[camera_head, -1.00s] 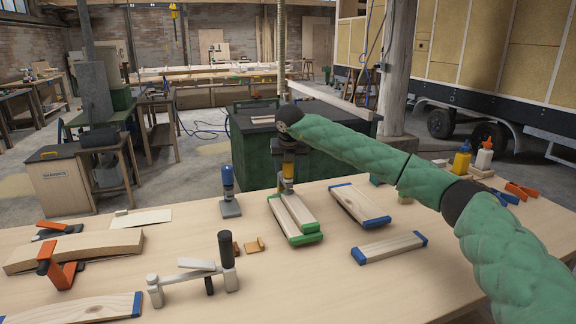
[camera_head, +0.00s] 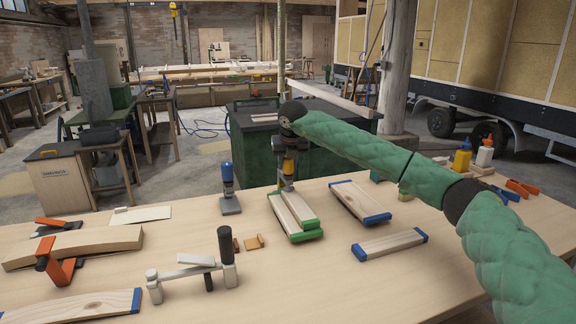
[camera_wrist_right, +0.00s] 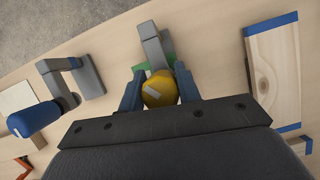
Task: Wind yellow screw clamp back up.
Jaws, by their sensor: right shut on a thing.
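The yellow screw clamp (camera_head: 288,167) stands at the far edge of the bench, by the far end of a stack of green-ended boards (camera_head: 293,212). My right gripper (camera_head: 288,152) comes down on it from above. In the right wrist view the yellow handle (camera_wrist_right: 160,90) sits between the two fingers of my right gripper (camera_wrist_right: 160,92), which are shut on it. The grey clamp bar (camera_wrist_right: 152,45) runs beyond the handle. The clamp's lower part and its contact with the boards are mostly hidden. My left gripper is not in view.
A blue-handled clamp (camera_head: 228,185) stands just left of the boards. Blue-ended boards (camera_head: 358,201) lie to the right. A grey clamp with a black handle (camera_head: 226,245) and an orange clamp (camera_head: 55,262) are at front left.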

